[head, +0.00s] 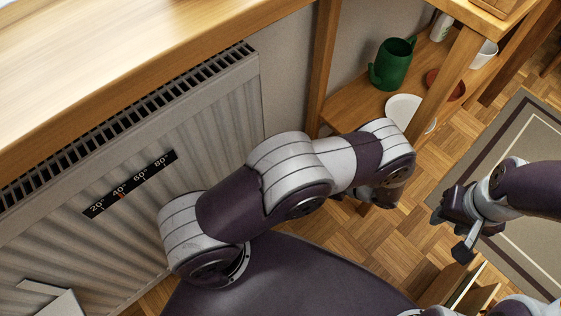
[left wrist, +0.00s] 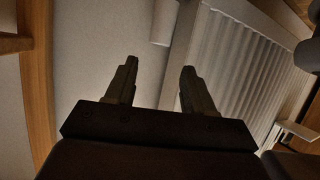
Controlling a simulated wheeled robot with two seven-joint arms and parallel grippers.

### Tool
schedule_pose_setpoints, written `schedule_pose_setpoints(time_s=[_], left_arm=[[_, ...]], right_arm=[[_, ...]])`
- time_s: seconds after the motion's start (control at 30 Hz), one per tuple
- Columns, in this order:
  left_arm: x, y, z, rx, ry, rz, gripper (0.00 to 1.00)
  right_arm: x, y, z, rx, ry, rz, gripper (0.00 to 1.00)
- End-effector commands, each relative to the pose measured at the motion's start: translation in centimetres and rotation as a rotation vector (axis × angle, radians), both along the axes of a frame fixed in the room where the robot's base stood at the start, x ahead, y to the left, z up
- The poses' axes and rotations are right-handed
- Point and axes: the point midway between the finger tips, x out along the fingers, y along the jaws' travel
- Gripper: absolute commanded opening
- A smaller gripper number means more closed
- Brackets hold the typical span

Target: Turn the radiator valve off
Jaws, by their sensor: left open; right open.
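The grey ribbed radiator (head: 215,120) runs along the wall at left in the head view, and its ribs show at right in the left wrist view (left wrist: 250,60). I see no valve in the head view. A pale rounded piece (left wrist: 165,22) beside the radiator's end in the left wrist view may be the valve; it is too dim to be sure. My left gripper (left wrist: 160,68) is open and empty, its fingers pointing toward the wall below this piece. In the head view my left arm mostly hides it. My right gripper (head: 462,225) is open and empty, over the floor near the rug.
A wooden sill (head: 110,50) overhangs the radiator, which bears a dark temperature strip (head: 130,184). A wooden shelf (head: 345,112) right of the radiator holds a green pot (head: 393,65), a white plate (head: 405,108) and a reddish dish. A bordered rug (head: 520,130) lies at right.

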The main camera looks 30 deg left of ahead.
Motion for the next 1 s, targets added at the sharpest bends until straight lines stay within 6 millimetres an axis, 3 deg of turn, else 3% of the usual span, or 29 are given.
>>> schedule_pose_setpoints(time_s=[0.17,0.4,0.6,0.97,1.0], left_arm=[[-0.3,1.7,-1.1,0.009,0.014,-0.011,0.53],[0.0,7.5,-3.8,0.008,0.014,-0.008,0.53],[0.4,10.7,-4.8,0.007,0.012,-0.009,0.53],[0.5,11.5,-4.8,0.007,0.012,-0.012,0.53],[0.5,11.5,-4.8,0.007,0.012,-0.012,0.44]], right_arm=[[0.0,0.0,-1.4,0.0,0.0,0.0,0.43],[0.0,0.0,-4.5,0.0,0.0,0.0,0.43],[0.0,0.0,-6.0,0.0,0.0,0.0,0.43],[0.0,0.0,-6.1,0.0,0.0,0.0,0.43],[0.0,0.0,-6.1,0.0,0.0,0.0,0.43]])
